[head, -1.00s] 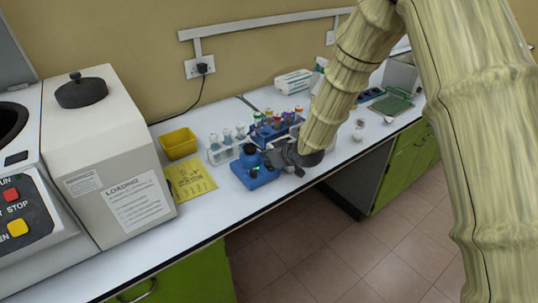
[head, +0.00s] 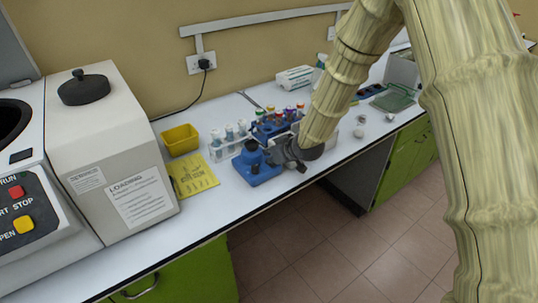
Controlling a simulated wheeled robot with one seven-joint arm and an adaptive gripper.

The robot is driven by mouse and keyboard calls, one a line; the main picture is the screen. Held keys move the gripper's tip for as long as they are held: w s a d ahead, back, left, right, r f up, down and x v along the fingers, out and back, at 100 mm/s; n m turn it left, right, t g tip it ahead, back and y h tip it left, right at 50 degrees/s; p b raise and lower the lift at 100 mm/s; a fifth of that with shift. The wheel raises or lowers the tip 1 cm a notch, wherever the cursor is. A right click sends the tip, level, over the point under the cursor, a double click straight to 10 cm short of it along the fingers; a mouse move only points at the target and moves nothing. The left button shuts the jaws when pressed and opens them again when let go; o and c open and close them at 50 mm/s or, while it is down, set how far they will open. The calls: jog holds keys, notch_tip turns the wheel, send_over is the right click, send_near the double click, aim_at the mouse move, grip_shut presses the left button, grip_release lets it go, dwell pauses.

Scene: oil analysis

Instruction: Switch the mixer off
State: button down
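The mixer (head: 262,173) is a small blue box with a dark round cup on top. It stands upright near the front edge of the white bench in the head view. A small mark shows on its front face, too small to read as a switch or light. My gripper (head: 284,156) is dark grey and sits just right of the mixer, close to its right side. I cannot tell whether it touches. The fingers are small and partly hidden by my arm, so their opening is unclear.
A rack of clear tubes (head: 224,151) and a blue rack of coloured-cap tubes (head: 262,129) stand behind the mixer. A yellow tray (head: 180,140) and yellow sheet (head: 193,176) lie left. A large white machine (head: 122,165) fills the far left. Bench front edge is close.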

jog(key=shift+s+d+f, duration=0.15)
jog(key=shift+s+d, duration=0.15)
jog(key=shift+s, duration=0.3)
jog(key=r+p, duration=0.2)
jog(key=r, duration=0.1)
jog(key=r+p, duration=0.1)
jog(key=shift+s+d+r, duration=0.15)
jog(key=shift+s+r, duration=0.1)
jog(key=shift+r, duration=0.05)
jog(key=shift+s+d+b, duration=0.2)
jog(key=shift+s+b, duration=0.05)
jog(key=shift+b, duration=0.15)
jog(key=b+v, duration=0.2)
jog(key=v, duration=0.7)
jog(key=shift+f, duration=0.15)
jog(key=shift+f+b, duration=0.15)
jog(key=shift+b, duration=0.5)
